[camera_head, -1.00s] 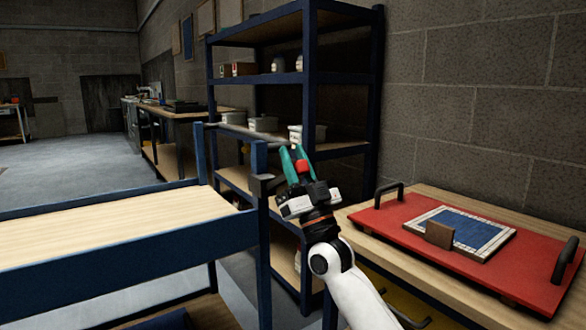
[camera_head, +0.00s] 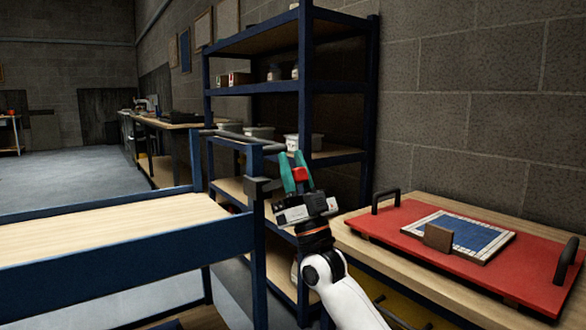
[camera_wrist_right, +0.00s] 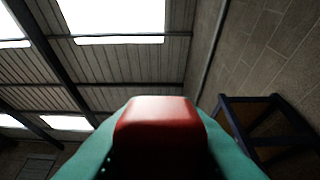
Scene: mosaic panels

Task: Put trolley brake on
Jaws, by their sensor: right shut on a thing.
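The trolley has a blue frame (camera_head: 120,258) and a pale wooden top shelf (camera_head: 110,225), and stands at the left in the head view. A grey push handle (camera_head: 238,136) tops its near right post. A dark bracket (camera_head: 262,190) sits on that post. A red grip (camera_head: 299,174), which looks like the brake lever's end, is beside the bracket. My right gripper (camera_head: 294,166) has teal fingers shut on the red grip. The grip also shows between the fingers in the right wrist view (camera_wrist_right: 158,125). Any link from grip to bracket is hard to make out. My left gripper is out of view.
A wooden table (camera_head: 400,270) at the right holds a red board (camera_head: 410,250) with black handles and a blue-and-white mosaic panel (camera_head: 485,240). A blue shelf rack (camera_head: 305,90) with boxes and tubs stands behind my right gripper. Open floor (camera_head: 80,175) lies at the far left.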

